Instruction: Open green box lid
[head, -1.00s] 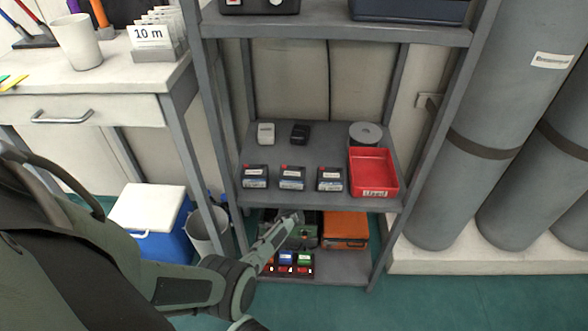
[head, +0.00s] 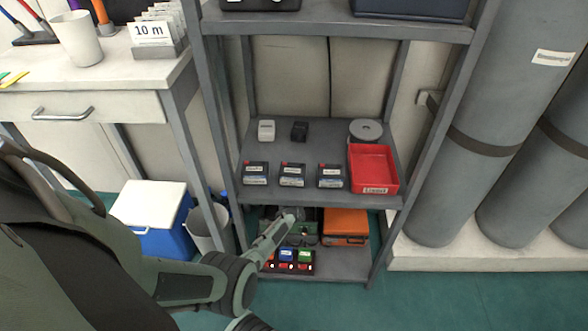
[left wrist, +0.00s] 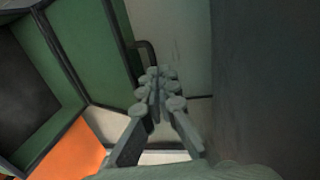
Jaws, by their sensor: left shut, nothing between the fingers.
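The green box (head: 304,238) stands on the bottom shelf, partly hidden by my left gripper. In the left wrist view, a green panel (left wrist: 92,45) with black edges and a dark handle (left wrist: 147,50) lies just left of the fingers. Left of it are another green face and a dark, green-edged recess (left wrist: 22,85) that looks like an open interior. I cannot tell for sure which panel is the lid. My left gripper (head: 291,217) is at the box; its fingers (left wrist: 160,75) are shut and empty, near the handle. Contact is unclear. My right gripper is not in view.
An orange box (head: 346,226) stands right beside the green one. Small coloured items in a tray (head: 290,262) lie in front. The middle shelf (head: 270,203) is close above, with a red bin (head: 373,167). Shelf posts and a blue cooler (head: 166,241) stand to the left.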

